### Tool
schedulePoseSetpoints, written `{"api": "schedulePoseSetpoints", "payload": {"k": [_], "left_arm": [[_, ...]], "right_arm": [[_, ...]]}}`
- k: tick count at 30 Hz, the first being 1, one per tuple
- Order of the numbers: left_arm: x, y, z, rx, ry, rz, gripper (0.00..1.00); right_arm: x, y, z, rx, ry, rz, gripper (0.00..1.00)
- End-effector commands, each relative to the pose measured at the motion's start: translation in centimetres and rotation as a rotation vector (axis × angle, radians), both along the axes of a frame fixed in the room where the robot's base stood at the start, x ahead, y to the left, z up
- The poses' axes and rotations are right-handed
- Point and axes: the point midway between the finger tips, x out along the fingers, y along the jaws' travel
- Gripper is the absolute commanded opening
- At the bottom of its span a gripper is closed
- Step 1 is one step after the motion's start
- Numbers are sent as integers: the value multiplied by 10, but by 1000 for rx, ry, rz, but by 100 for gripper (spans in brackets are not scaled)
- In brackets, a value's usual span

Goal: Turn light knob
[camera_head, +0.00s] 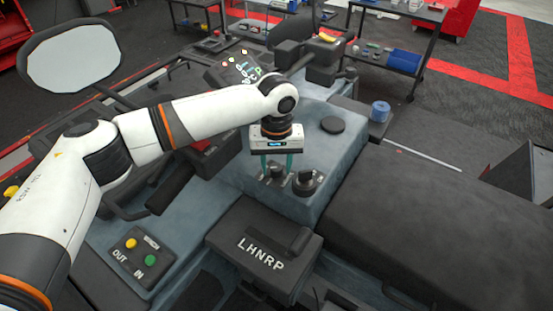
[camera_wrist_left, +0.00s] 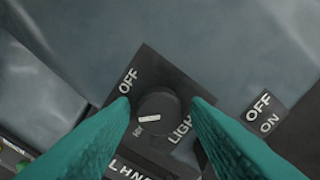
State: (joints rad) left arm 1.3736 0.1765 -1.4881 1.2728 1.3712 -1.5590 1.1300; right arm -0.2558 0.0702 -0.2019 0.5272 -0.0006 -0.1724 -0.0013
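The light knob (camera_wrist_left: 158,113) is a dark round knob with a white pointer mark, on a dark plate with OFF and LIGHT lettering. The mark lies nearly level, tilted slightly, and points toward small lettering at the left. My left gripper (camera_wrist_left: 160,103) is open, its two teal fingers on either side of the knob in the wrist view. In the head view my left gripper (camera_head: 276,165) points down over a dark knob (camera_head: 273,171) on the blue-grey console. I cannot tell whether the fingers touch it. My right gripper is not in view.
A second dark knob (camera_head: 307,182) sits close to the right of the gripper. An OFF/ON label (camera_wrist_left: 264,112) lies right of the light knob. The LHNRP shifter box (camera_head: 265,245) is in front. A round black cap (camera_head: 332,125) and blue roll (camera_head: 380,111) are farther back.

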Motion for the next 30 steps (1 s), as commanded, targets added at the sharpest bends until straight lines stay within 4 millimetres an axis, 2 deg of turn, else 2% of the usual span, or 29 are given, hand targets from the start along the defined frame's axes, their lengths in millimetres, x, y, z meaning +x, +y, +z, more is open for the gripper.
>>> {"api": "schedulePoseSetpoints", "payload": {"k": [1, 6, 11, 17, 30], "left_arm": [[0, 0, 0, 0, 0, 0, 34], [0, 0, 1, 0, 0, 0, 6], [0, 0, 1, 0, 0, 7, 6], [0, 0, 4, 0, 3, 64, 6], [-1, 0, 8, 1, 6, 401, 6]], "right_arm": [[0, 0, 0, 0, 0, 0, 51], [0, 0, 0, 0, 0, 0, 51], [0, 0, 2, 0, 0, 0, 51], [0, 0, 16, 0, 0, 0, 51], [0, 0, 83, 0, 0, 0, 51]]}}
